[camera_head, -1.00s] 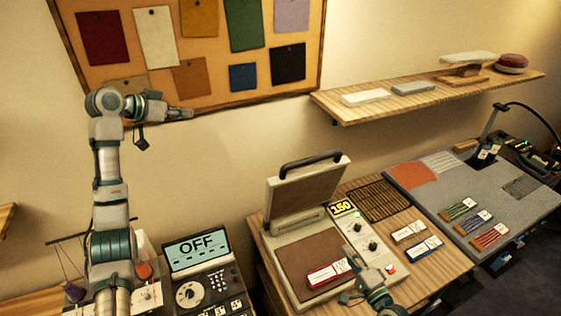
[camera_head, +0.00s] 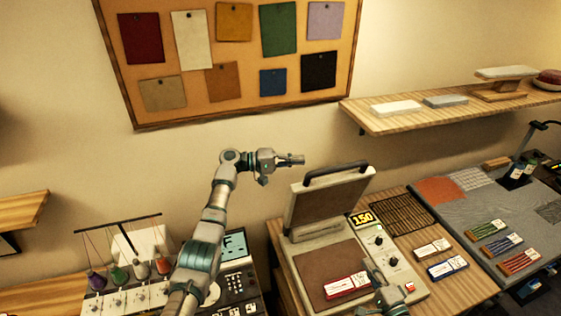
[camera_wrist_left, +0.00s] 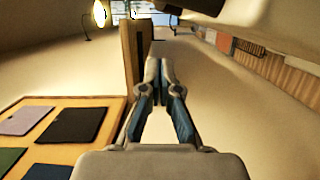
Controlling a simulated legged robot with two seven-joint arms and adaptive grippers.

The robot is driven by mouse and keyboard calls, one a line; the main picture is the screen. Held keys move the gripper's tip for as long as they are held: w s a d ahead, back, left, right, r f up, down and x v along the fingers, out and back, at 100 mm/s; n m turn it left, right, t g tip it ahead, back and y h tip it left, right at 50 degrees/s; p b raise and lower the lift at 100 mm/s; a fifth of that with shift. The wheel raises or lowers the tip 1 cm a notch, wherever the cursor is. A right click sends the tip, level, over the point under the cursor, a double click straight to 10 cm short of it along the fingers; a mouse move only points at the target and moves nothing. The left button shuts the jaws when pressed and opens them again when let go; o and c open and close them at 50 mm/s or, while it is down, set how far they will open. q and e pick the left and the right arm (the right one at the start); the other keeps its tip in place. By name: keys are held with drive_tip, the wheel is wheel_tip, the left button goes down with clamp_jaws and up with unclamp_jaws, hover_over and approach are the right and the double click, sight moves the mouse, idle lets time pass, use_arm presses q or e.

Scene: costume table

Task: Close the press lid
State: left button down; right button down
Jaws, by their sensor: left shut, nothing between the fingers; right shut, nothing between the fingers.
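The press lid (camera_head: 322,205) stands raised and tilted back, with a dark handle (camera_head: 337,174) along its top edge. The press base (camera_head: 300,250) lies open below it with a brown pad (camera_head: 328,268). A red-and-white labelled packet (camera_head: 346,286) lies on the pad. My left gripper (camera_head: 301,160) is shut and empty, in the air just left of and above the handle, apart from it. In the left wrist view its fingers (camera_wrist_left: 160,98) are together with nothing between them. My right gripper (camera_head: 372,267) is low at the pad's right edge near the packet; its fingertips are hard to make out.
A wooden shelf (camera_head: 425,117) with blocks hangs on the wall behind. A sewing machine with thread spools (camera_head: 140,270) stands at left, and a grey mat (camera_head: 470,215) lies at right.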

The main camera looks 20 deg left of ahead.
sight(309, 173)
use_arm(q)
drive_tip(key=shift+s+d+f, duration=0.1)
drive_tip(key=shift+s+d, duration=1.4)
use_arm(e)
drive_tip(key=shift+a, duration=0.25)
use_arm(q)
drive_tip(key=shift+d, duration=0.1)
drive_tip(key=shift+s+d, duration=0.1)
drive_tip(key=shift+d, duration=0.35)
drive_tip(key=shift+s+d+f+m, duration=0.15)
drive_tip(key=shift+s+d+m, duration=0.15)
drive_tip(key=shift+s+d, duration=0.4)
drive_tip(key=shift+s+a, duration=0.15)
drive_tip(key=shift+a, duration=0.15)
use_arm(e)
drive_tip(key=shift+d, duration=0.25)
